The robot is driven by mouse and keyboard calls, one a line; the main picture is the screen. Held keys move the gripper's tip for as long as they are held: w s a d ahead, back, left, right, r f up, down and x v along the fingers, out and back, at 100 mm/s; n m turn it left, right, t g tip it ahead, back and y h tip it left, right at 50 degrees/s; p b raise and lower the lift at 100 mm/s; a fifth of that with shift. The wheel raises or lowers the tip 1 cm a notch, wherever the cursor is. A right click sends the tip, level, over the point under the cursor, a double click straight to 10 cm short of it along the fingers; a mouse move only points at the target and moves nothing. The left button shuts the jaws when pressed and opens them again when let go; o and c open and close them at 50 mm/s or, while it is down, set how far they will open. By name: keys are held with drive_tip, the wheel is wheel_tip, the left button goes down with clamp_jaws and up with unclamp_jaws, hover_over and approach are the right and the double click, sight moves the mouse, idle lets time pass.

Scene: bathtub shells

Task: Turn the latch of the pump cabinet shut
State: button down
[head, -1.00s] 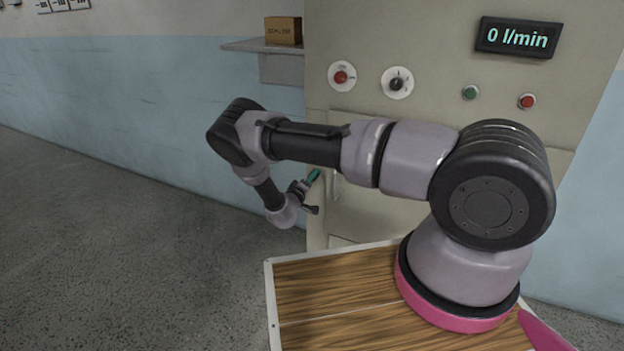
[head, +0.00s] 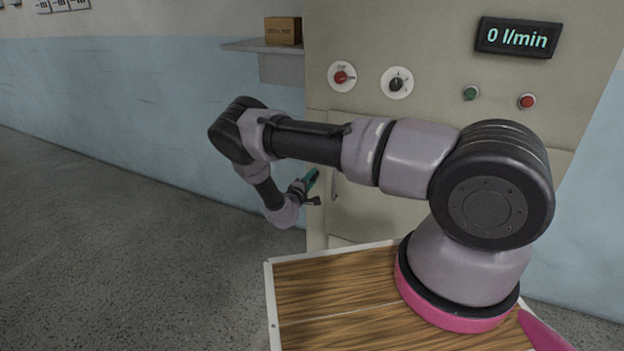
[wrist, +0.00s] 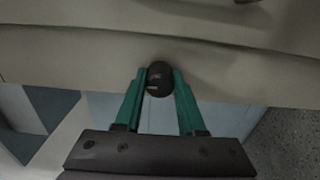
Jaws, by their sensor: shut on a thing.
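The pump cabinet (head: 375,215) is a beige metal cabinet with a lower door, in front of me in the head view. My gripper (head: 312,179) has green fingers and is at the cabinet's left front edge, left of the door. In the wrist view my gripper (wrist: 159,80) has its fingers on either side of a dark rounded knob (wrist: 158,84), which appears to be the latch, and is shut on it. In the head view the latch is hidden by the gripper, so its angle cannot be told.
A pale door handle (head: 335,186) is just right of my gripper. Above are a red knob (head: 341,77), a black dial (head: 397,83), green and red buttons and a display (head: 518,38) reading 0 l/min. A box (head: 283,30) sits on a wall shelf. The floor at left is clear.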

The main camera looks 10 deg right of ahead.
drive_tip(key=shift+a, duration=0.1)
drive_tip(key=c, duration=0.5)
unclamp_jaws()
drive_tip(key=v, duration=1)
drive_tip(key=shift+s+a, duration=0.2)
drive_tip(key=shift+s, duration=0.1)
